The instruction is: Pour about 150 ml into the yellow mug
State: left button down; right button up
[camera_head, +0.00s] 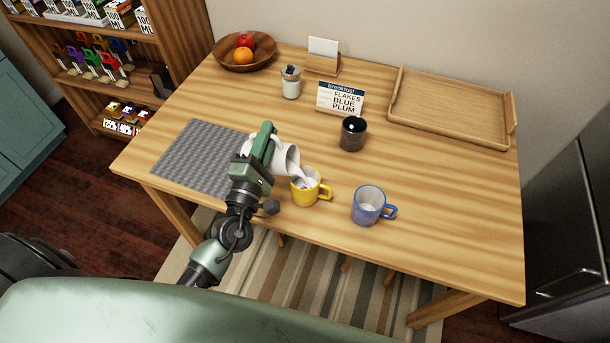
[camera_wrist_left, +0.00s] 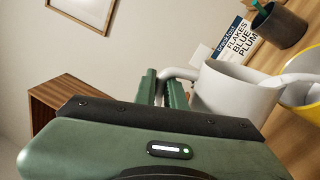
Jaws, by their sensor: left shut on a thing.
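The yellow mug (camera_head: 305,190) stands upright on the wooden table, near its front edge. My left gripper (camera_head: 265,146) is shut on the handle of a white pitcher (camera_head: 284,158). The pitcher is held above the table, tilted right with its rim over the yellow mug. Something white shows between its lip and the mug's opening, and white shows inside the mug; the level is unclear. In the left wrist view the green fingers (camera_wrist_left: 162,88) are closed at the handle of the white pitcher (camera_wrist_left: 235,90), with part of the yellow mug (camera_wrist_left: 303,78) at the right. My right gripper is not in view.
A blue mug (camera_head: 368,204) stands right of the yellow mug. A dark cup (camera_head: 353,134) and a breakfast sign (camera_head: 340,98) stand behind. A grey mat (camera_head: 195,160) lies left. A wooden tray (camera_head: 398,118), fruit bowl (camera_head: 228,60) and lidded jar (camera_head: 290,84) are farther back.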

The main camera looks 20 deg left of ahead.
aim_at(250, 137)
pick_arm(q)
jog(key=shift+d+r, duration=0.1)
jog(key=a+n, duration=0.1)
jog(key=a+n+y, duration=0.1)
jog(key=shift+a+r+n, duration=0.2)
jog(key=shift+r+n, duration=0.05)
jog(key=shift+n, duration=0.05)
jog(key=shift+a+f+n+g+b, duration=0.15)
jog(key=shift+a+f+n+b, duration=0.1)
jog(key=shift+f+n+b, duration=0.3)
jog(key=shift+a+f+n+g+b, duration=0.2)
jog(key=shift+f+n+b, duration=0.25)
jog(key=shift+f, duration=0.2)
jog(key=shift+a+r+p, duration=0.15)
jog(key=shift+r+p, duration=0.1)
jog(key=shift+p, duration=0.15)
jog(key=shift+w+a+n+y, duration=0.1)
jog(key=shift+a+n+y, duration=0.25)
jog(key=shift+n, duration=0.65)
